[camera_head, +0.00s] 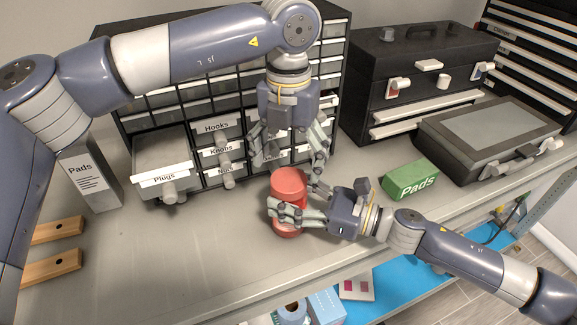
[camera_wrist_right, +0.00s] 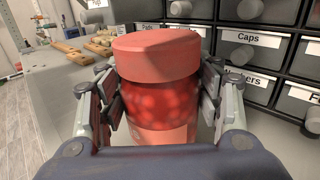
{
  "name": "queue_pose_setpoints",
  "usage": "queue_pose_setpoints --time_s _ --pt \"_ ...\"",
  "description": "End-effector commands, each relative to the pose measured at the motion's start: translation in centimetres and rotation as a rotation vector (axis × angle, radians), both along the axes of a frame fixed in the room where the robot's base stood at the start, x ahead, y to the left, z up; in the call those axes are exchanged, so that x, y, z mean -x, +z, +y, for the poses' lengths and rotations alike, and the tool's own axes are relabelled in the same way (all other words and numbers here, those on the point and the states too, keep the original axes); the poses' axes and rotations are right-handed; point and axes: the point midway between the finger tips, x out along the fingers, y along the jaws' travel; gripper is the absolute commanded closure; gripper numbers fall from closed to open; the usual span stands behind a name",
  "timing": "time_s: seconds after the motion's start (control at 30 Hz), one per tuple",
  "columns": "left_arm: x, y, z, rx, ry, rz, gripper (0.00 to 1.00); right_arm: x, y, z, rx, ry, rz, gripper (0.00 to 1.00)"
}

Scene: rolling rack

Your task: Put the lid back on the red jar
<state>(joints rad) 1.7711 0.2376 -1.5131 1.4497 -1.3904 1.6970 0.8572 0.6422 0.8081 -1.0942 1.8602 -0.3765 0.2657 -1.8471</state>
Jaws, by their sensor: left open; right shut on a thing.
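The red jar (camera_head: 287,232) stands upright on the grey worktop, and its see-through red body also shows in the right wrist view (camera_wrist_right: 158,103). The red lid (camera_head: 289,183) sits on top of the jar, and it fills the upper middle of the right wrist view (camera_wrist_right: 155,56). I cannot tell if the lid is screwed tight. My right gripper (camera_head: 290,203) is shut around the jar body below the lid, with fingers on both sides. My left gripper (camera_head: 290,160) is open and points down, its fingers apart just above and behind the lid.
A drawer cabinet (camera_head: 140,122) stands behind, with the Plugs drawer (camera_head: 163,178) pulled out. Wooden pieces (camera_head: 52,265) lie at left. The front-left worktop is clear.

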Motion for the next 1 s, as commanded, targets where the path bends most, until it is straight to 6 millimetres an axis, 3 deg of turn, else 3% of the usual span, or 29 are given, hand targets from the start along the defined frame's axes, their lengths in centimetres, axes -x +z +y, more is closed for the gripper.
queue_pose_setpoints --time_s 0.13,0.23,0.7,0.87,1.0 --pt "0.0 0.0 0.0 0.0 0.0 0.001 0.2 0.0 0.1 0.0 -0.001 0.001 -0.002 1.0" --pt "0.0 -0.1 0.0 0.0 0.0 0.001 0.0 0.0 0.1 0.0 -0.001 0.001 -0.002 1.0" --pt "0.0 0.1 0.0 -0.001 0.0 0.0 0.0 0.0 0.1 0.0 -0.001 0.001 -0.002 1.0" --pt "-0.1 1.9 0.0 0.0 0.001 -0.003 0.0 0.0 0.2 0.0 -0.001 0.001 -0.002 1.0" --pt "-0.1 4.9 0.0 0.001 0.002 -0.004 0.0 0.0 0.2 0.0 -0.001 0.001 -0.002 1.0"
